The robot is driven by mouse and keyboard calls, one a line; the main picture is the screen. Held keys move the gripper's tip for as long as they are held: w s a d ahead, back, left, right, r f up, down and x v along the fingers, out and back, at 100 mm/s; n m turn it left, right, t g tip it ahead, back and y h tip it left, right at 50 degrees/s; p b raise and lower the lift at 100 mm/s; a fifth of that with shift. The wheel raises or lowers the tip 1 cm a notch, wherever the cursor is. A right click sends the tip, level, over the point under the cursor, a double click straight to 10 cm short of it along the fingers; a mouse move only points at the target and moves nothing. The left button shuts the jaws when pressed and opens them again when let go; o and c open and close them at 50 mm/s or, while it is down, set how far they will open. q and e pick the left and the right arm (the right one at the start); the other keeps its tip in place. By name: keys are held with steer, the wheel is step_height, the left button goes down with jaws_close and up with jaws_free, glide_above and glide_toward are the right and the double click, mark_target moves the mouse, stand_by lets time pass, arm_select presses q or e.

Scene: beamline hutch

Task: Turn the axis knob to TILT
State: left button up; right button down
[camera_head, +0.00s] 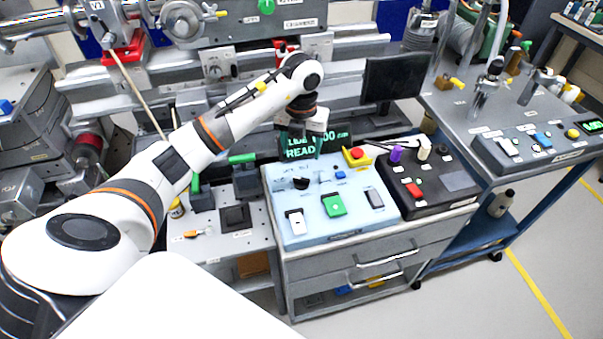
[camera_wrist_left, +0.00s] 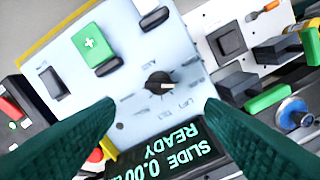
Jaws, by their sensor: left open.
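The axis knob (camera_wrist_left: 160,83) is a small black knob on the pale blue control panel (camera_wrist_left: 140,35). Printed labels lie around it, and LIFT and TILT show on its display side. I cannot tell for sure which label its pointer marks. The knob also shows in the head view (camera_head: 301,183) near the panel's back left. My left gripper (camera_head: 305,149) is above the back edge of the panel, pointing down. In the left wrist view its two dark green fingers (camera_wrist_left: 162,104) are apart, with the knob seen between and beyond them, untouched. My right gripper is not in view.
The panel also carries a green button (camera_head: 333,205), white and dark switches and a blue button (camera_head: 340,174). A red stop button (camera_head: 356,155) is behind. A black control box (camera_head: 425,185) stands right; green-handled levers stand left.

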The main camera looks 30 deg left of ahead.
mark_target(301, 178)
arm_select(q)
step_height(301, 178, down, 10)
steer(key=shift+f+p, duration=0.2)
steer(key=shift+p, duration=0.75)
steer(key=c, duration=1)
